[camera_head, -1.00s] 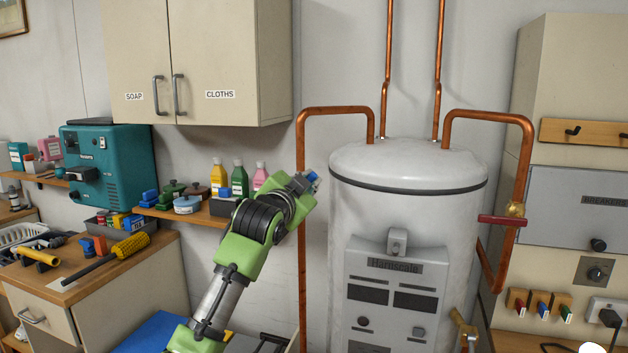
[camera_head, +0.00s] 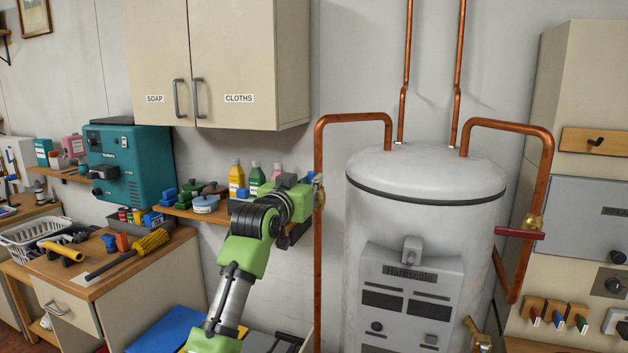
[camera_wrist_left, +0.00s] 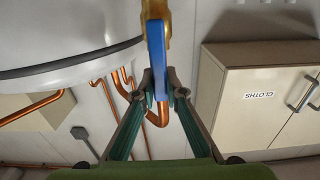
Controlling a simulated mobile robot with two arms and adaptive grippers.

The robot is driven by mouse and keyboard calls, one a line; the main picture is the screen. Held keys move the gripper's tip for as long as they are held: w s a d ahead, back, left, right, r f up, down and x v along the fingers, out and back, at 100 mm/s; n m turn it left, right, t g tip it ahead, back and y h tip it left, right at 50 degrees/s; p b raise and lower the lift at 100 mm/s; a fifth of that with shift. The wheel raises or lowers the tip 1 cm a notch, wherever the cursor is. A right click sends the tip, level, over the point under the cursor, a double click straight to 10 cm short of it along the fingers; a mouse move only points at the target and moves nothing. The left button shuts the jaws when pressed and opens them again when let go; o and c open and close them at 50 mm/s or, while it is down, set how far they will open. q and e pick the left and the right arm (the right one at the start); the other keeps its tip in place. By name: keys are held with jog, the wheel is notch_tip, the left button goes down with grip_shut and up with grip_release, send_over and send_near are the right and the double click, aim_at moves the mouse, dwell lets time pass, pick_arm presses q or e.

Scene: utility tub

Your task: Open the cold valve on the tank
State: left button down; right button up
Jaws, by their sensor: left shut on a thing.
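The tank (camera_head: 425,190) is a white cylinder with copper pipes. Its left copper pipe (camera_head: 318,270) carries a brass valve body (camera_head: 320,197), mostly behind my left gripper (camera_head: 309,188). In the left wrist view the blue handle (camera_wrist_left: 156,55) joins the brass fitting (camera_wrist_left: 155,9) and runs between the fingers. My left gripper (camera_wrist_left: 159,88) is shut on this handle. On the right pipe, a brass valve (camera_head: 533,221) has a red handle (camera_head: 519,233) lying crosswise. My right gripper is out of view.
A wall cupboard (camera_head: 215,60) hangs above left of my arm. A shelf (camera_head: 190,212) with pots and bottles is behind the arm. A bench (camera_head: 110,262) with tools stands at left. A breaker panel (camera_head: 580,215) is right of the tank.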

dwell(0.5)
pick_arm(q)
jog(key=c, duration=2)
grip_release()
jog(key=shift+a, duration=0.1)
jog(key=shift+c, duration=0.2)
jog(key=v, duration=1.2)
